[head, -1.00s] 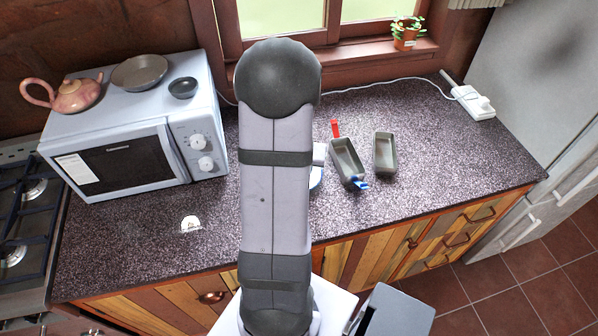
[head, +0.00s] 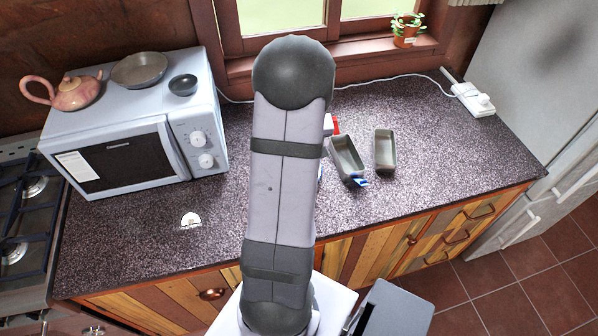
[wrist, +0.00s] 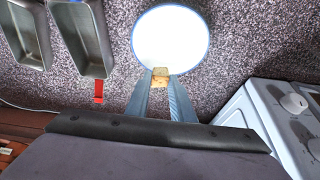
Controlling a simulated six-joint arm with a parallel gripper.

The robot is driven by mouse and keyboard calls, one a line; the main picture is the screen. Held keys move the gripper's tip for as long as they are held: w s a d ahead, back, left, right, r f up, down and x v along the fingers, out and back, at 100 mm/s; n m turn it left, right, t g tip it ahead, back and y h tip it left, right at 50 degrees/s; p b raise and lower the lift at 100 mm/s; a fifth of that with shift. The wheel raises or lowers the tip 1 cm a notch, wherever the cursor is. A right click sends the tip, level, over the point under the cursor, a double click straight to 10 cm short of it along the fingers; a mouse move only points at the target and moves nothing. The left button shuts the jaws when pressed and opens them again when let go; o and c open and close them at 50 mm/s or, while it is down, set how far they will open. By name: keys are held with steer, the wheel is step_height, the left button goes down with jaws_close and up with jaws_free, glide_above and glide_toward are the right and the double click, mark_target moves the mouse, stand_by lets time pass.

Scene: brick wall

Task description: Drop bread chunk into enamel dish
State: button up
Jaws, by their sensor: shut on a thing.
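My gripper (wrist: 160,82) is shut on the bread chunk (wrist: 160,72), a small tan cube between its fingertips. The enamel dish (wrist: 170,38) is round and white with a blue rim. In the wrist view the chunk overlaps the dish's near rim; I cannot tell its height above the dish. In the head view my arm hides my gripper, the chunk and nearly all of the dish.
Two grey metal tins, one left (head: 347,158) and one right (head: 385,150), stand beside the dish. Red and blue items show at the left tin's ends. A microwave (head: 130,130) stands at the left. A small white object (head: 190,220) lies on the counter before it.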

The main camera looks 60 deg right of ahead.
steer(key=shift+n, duration=0.3)
steer(key=shift+f, duration=0.1)
steer(key=shift+f+b, duration=2.05)
steer(key=shift+f, duration=0.9)
steer(key=o, duration=1.1)
steer(key=shift+b+v, duration=0.65)
steer(key=shift+v, duration=3.1)
